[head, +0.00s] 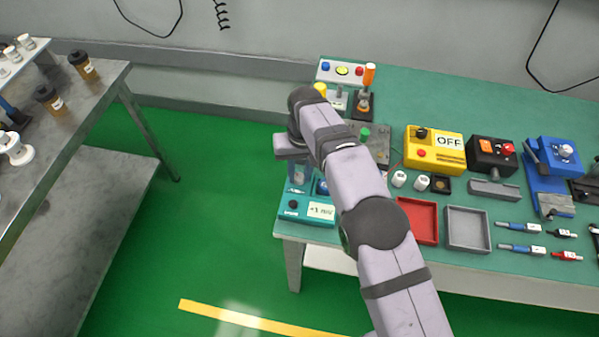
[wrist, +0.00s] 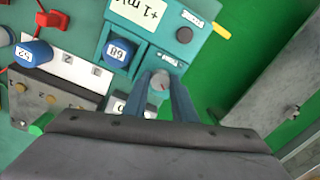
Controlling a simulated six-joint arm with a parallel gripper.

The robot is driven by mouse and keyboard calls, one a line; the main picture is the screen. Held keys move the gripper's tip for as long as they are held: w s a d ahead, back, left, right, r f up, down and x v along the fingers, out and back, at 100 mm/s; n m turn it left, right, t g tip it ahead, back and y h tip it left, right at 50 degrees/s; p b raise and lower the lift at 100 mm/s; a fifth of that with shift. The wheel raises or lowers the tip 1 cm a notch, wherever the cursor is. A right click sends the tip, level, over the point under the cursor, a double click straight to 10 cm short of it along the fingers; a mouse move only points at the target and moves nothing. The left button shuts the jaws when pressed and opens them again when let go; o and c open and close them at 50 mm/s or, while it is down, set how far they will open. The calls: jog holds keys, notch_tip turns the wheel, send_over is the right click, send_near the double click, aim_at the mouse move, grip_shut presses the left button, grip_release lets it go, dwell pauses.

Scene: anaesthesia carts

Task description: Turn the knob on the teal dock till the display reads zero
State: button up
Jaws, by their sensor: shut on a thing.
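The teal dock (head: 325,221) sits at the near left corner of the green-topped table, and it also shows in the wrist view (wrist: 160,35). Its white display (head: 320,211) reads +1 mV, also seen tilted and cut off in the wrist view (wrist: 135,9). A dark round button or dial (wrist: 184,34) is beside the display. My gripper (wrist: 163,90) points down at the dock, its two fingers shut on a small grey round knob (wrist: 161,79) with a red mark. In the head view my gripper (head: 298,176) partly hides the dock's back.
A blue numbered plug (wrist: 119,52) stands in the dock close to the fingers. A yellow box reading OFF (head: 434,150), a red tray (head: 436,222) and a grey tray (head: 487,230) lie to the right. Open floor (head: 200,230) is left of the table.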

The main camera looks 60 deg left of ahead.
aim_at(301, 176)
jog(key=shift+a+n, duration=0.1)
jog(key=shift+n, duration=1.1)
jog(key=shift+r, duration=0.1)
jog(key=o, duration=1)
jog(key=shift+o, duration=0.2)
jog(key=shift+w+r+b, duration=0.2)
jog(key=shift+r+b, duration=0.25)
jog(key=shift+r, duration=3.2)
